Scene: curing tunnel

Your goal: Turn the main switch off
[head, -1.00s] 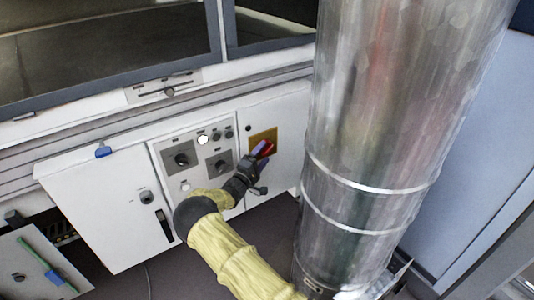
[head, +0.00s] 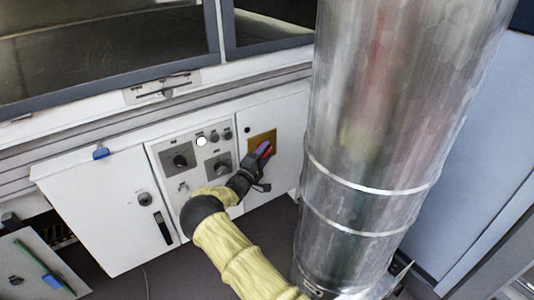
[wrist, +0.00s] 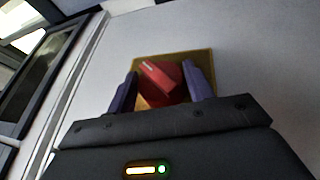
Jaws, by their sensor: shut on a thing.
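The main switch is a red rotary handle (wrist: 163,82) on a yellow square plate (wrist: 173,56), set in a white cabinet front. In the wrist view the handle sits tilted between the two purple fingers of my gripper (wrist: 162,88). The fingers are shut on the handle. In the head view my gripper (head: 264,152) reaches the yellow plate (head: 262,135) from below, and only a little of the red shows between the fingers. The lower part of the handle is hidden behind the gripper body in the wrist view.
A large shiny metal duct (head: 375,120) stands close on the right. A window (head: 100,50) with a dark frame lies above the cabinets.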

